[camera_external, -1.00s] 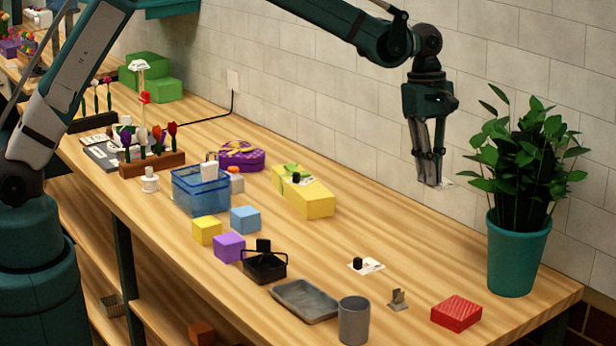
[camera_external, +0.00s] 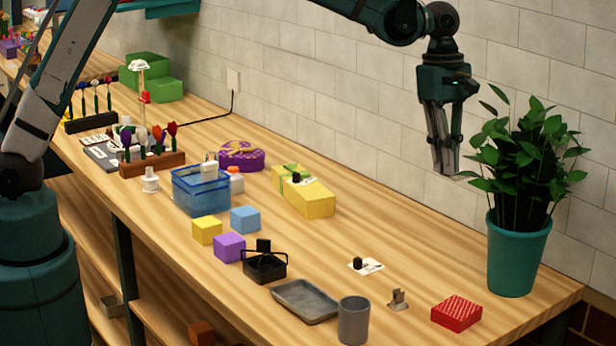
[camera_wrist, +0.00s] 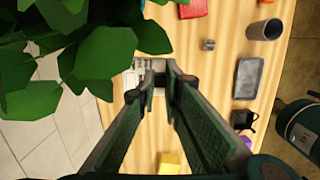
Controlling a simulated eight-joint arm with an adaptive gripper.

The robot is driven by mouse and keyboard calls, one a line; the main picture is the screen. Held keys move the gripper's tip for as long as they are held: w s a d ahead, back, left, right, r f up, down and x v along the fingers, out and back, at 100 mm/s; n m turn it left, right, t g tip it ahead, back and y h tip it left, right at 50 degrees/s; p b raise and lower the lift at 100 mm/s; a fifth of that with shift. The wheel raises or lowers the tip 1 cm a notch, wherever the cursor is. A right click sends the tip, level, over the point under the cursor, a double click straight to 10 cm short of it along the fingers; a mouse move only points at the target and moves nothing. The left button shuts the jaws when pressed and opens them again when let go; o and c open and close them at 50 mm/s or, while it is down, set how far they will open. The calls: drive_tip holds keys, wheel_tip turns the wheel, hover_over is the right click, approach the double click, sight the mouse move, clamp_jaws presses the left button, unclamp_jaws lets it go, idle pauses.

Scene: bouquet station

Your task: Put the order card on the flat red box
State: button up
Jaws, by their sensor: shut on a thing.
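My gripper (camera_external: 446,171) is high over the table's far right side, left of the plant, with its fingers pointing down.
A leafy plant in a teal pot (camera_external: 517,255) stands close right of my gripper. A small metal clip (camera_external: 398,299), grey cup (camera_external: 353,320) and grey tray (camera_external: 305,300) are left of the red box.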

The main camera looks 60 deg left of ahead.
drive_tip(key=s+d+p, duration=0.3)
drive_tip(key=s+d, duration=0.9)
drive_tip(key=d, duration=0.4)
hover_over(450, 313)
wheel_tip(450, 313, down, 10)
drive_tip(key=shift+a+f+n, duration=0.35)
drive_tip(key=shift+f+n, duration=0.05)
drive_tip(key=shift+f, duration=0.1)
drive_tip(key=shift+f, duration=0.15)
drive_tip(key=shift+f, duration=3)
drive_tip(key=shift+f+p, duration=0.5)
drive_tip(key=shift+f, duration=1.35)
drive_tip(key=shift+f, duration=0.15)
